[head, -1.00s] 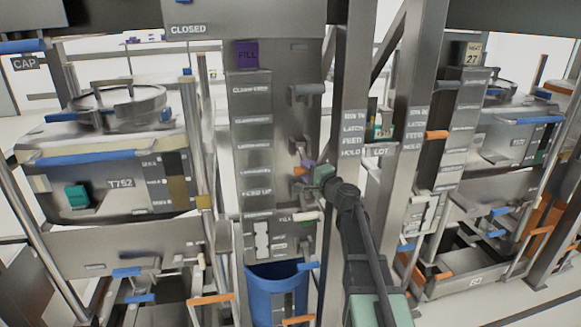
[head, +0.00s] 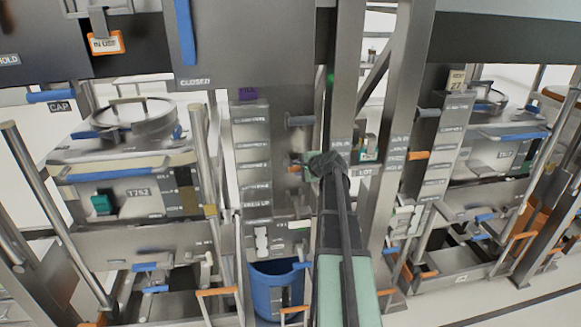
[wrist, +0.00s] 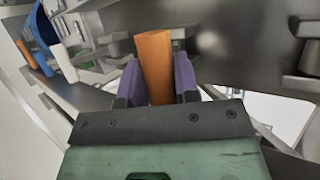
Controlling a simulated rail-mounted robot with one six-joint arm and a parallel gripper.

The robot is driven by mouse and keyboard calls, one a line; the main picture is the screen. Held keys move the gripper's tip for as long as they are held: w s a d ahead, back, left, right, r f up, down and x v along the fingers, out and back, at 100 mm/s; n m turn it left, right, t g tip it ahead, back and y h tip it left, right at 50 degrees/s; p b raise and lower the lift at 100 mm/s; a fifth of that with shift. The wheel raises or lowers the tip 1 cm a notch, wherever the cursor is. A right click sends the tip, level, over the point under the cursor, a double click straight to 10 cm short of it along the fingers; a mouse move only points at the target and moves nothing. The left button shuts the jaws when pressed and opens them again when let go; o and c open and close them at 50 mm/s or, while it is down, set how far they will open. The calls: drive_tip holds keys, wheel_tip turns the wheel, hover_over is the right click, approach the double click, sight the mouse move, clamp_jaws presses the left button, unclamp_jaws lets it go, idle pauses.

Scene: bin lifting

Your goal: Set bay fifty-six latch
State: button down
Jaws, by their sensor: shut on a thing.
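My gripper (head: 300,165) is at the grey column panel, beside its column of labelled plates. In the wrist view its purple jaw pads (wrist: 158,80) are shut on an orange cylindrical handle (wrist: 154,62). The handle's far end is free above the pads. I cannot make out a label for bay fifty-six.
A grey lever (head: 300,121) sticks out above my gripper. A blue bin (head: 262,290) stands below the panel. A steel post (head: 400,110) stands close at right, with another orange handle (head: 418,155).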

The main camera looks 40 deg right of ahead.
drive_tip(key=shift+w+d+r, duration=0.1)
drive_tip(key=shift+w+r, duration=0.05)
drive_tip(key=shift+r, duration=0.1)
drive_tip(key=c, duration=0.8)
unclamp_jaws()
drive_tip(key=p+v, duration=0.5)
drive_tip(key=v, duration=0.6)
drive_tip(key=shift+f, duration=0.15)
